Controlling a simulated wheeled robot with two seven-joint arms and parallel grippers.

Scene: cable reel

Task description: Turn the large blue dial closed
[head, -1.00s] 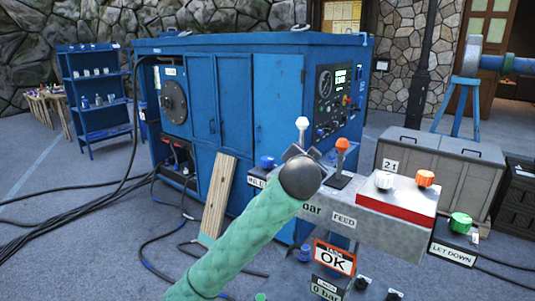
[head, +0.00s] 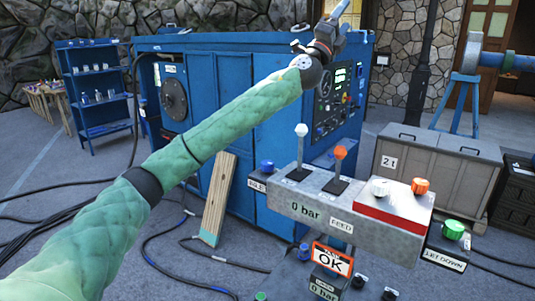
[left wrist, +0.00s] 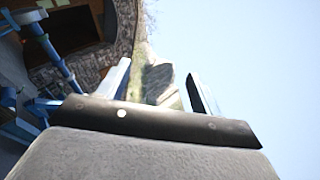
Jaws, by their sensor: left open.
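A blue dial (head: 266,166) sits at the left end of the grey control console (head: 312,208). A second blue knob (head: 304,252) is low down beside the OK sign; it looks smaller, and neither setting can be read. My left gripper (head: 338,12) is raised at the top edge of the head view, in front of the blue cabinet and well above both knobs. In the left wrist view its two fingers (left wrist: 160,88) stand apart with nothing between them. My right gripper is in neither view.
The console carries a white-knobbed lever (head: 301,131), an orange-knobbed lever (head: 341,153), a white knob (head: 380,187) and an orange knob (head: 421,186). A green knob (head: 453,229) is at right. The blue cabinet (head: 215,100) stands behind; cables lie on the floor.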

